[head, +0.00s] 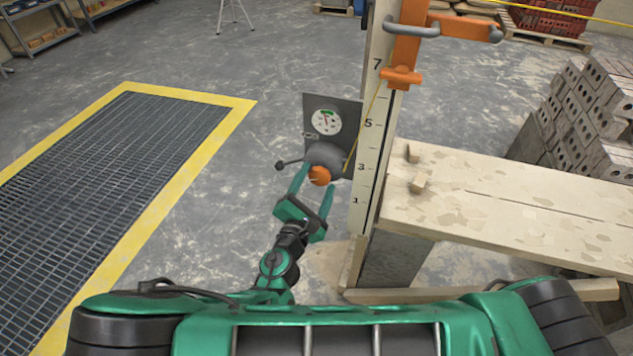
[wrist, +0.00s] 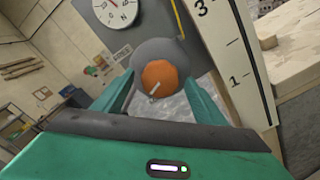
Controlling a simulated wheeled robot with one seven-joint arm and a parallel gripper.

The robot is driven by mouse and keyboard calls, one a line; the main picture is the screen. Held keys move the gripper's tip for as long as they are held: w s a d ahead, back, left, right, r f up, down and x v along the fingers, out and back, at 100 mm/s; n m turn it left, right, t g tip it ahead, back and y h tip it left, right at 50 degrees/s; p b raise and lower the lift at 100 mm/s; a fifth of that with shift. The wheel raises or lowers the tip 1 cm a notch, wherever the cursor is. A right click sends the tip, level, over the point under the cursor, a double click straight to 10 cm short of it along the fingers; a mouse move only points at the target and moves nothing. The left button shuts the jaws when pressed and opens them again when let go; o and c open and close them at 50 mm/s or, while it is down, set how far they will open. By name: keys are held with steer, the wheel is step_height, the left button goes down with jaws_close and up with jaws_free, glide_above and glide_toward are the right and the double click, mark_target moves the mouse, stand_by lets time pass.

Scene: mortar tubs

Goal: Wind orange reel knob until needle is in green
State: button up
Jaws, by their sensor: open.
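The orange knob (head: 319,175) sits on the front of a grey reel (head: 325,155), fixed to a dark plate (head: 347,115) beside a numbered post. In the wrist view the orange knob (wrist: 160,77) shows a pale mark on its face. A round white dial (head: 326,122) with a green patch near its top and a red needle is above the reel. I cannot tell exactly where the needle points against the green. My gripper (head: 312,190) is open, with its green fingers on either side of the knob; I cannot tell whether they touch it.
A white numbered post (head: 370,150) with an orange clamp (head: 402,77) stands right of the reel. A plank bench (head: 510,210) holds small blocks. Yellow-edged floor grating (head: 110,170) lies left; the floor between is clear.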

steer(key=shift+w, duration=0.1)
steer(key=c, duration=1)
steer(key=shift+m, duration=2.4)
steer(key=shift+c, duration=0.2)
steer(key=o, duration=1)
steer(key=shift+o, duration=0.2)
steer(key=v, duration=1)
steer(key=shift+s, duration=0.35)
steer(key=shift+a, duration=0.1)
